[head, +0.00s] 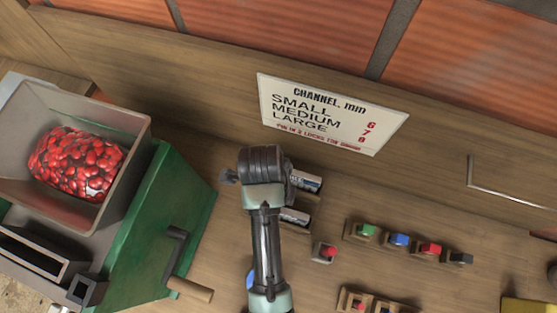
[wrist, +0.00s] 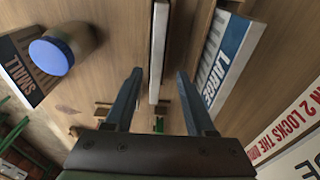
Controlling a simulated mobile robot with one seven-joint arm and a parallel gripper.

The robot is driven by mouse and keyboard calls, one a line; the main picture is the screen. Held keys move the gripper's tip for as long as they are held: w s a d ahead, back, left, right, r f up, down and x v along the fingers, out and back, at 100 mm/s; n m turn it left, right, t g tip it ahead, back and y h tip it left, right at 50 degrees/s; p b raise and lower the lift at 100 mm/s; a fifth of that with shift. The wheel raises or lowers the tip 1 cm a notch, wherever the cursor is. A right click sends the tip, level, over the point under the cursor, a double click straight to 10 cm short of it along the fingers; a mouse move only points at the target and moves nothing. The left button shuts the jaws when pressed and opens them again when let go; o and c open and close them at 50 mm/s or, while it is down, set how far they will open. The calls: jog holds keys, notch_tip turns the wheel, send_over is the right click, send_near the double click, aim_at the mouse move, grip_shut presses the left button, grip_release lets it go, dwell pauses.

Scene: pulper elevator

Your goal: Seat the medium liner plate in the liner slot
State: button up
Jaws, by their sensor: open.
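In the wrist view my gripper (wrist: 160,102) is open and empty, its two dark fingers apart. A thin pale plate (wrist: 158,45) shows edge-on ahead of the gap between them. It stands between the plate marked SMALL (wrist: 20,68) at left and the plate marked LARGE (wrist: 226,58) at right. Its own label is not visible, so I cannot confirm it is the medium liner plate. In the head view my arm hides the fingers and part of two labelled plates (head: 306,182) (head: 296,216). A slot-like opening (head: 32,254) shows on the machine at lower left; I cannot tell whether it is the liner slot.
The green machine (head: 150,215) has a hopper (head: 122,120) of red berries and a crank handle (head: 190,290). A size sign (head: 330,112) stands behind the bench. Coloured knobs (head: 400,241) sit in holders at right. A blue-topped cylinder (wrist: 52,52) stands by the SMALL plate.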

jog(key=shift+s+a+f+p, duration=0.15)
jog(key=shift+f+p, duration=0.15)
jog(key=shift+f, duration=0.25)
jog(key=shift+s+f+p, duration=0.1)
jog(key=shift+f+p, duration=0.4)
jog(key=shift+f, duration=1.7)
grip_shut()
jog(key=shift+r, duration=0.1)
